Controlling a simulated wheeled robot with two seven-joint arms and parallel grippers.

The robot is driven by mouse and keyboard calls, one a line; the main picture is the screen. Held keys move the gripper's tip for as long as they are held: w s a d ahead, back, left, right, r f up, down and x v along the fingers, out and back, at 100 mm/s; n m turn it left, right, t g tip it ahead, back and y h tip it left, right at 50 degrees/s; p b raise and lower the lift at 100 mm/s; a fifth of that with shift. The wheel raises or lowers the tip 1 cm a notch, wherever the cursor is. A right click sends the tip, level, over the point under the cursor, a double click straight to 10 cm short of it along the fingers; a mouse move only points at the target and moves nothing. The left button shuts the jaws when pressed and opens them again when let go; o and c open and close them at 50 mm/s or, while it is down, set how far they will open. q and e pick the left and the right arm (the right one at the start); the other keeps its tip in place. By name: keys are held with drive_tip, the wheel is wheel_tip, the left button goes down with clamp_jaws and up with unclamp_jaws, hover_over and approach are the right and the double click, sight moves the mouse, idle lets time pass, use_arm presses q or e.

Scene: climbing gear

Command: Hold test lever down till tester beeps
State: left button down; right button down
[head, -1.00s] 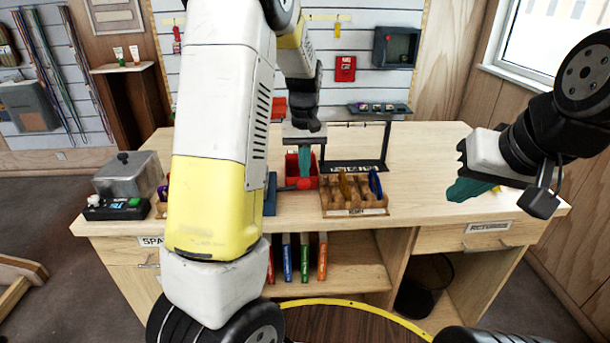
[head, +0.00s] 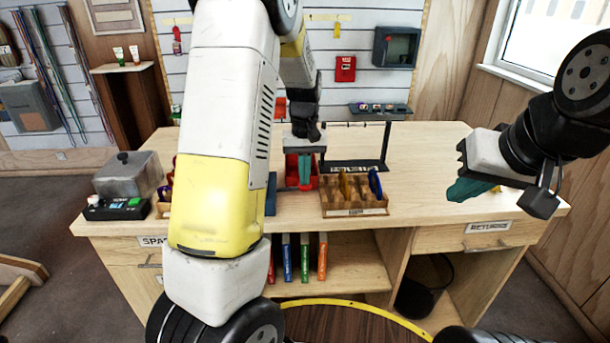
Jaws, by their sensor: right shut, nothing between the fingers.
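A red box-like thing (head: 291,172) stands on the counter, partly hidden behind my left gripper. I cannot make out for sure whether it is the tester, and no lever shows clearly. My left gripper (head: 305,184) points down in front of it, its teal fingers together, their tips low against the red thing. Whether they touch it I cannot tell. My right gripper (head: 468,190) is shut and empty above the right part of the counter, away from the red thing.
A wooden divided tray (head: 354,205) with a blue item stands right of the red thing. A dark stand (head: 386,140) is behind it. A grey lidded box (head: 128,175) and a black device (head: 118,209) are at the left. The counter (head: 430,160) is clear at the right.

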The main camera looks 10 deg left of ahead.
use_arm(q)
drive_tip(key=shift+f, duration=1.4)
drive_tip(key=shift+r, duration=4.8)
drive_tip(key=s+d+r+m+t+h, duration=0.1)
drive_tip(key=s+r, duration=0.4)
drive_tip(key=s, duration=0.7)
drive_tip(key=s+d+r+m+t+h, duration=0.1)
drive_tip(key=s+r+t, duration=0.4)
drive_tip(key=s, duration=0.7)
drive_tip(key=shift+s+r+m, duration=0.15)
drive_tip(key=shift+m, duration=0.75)
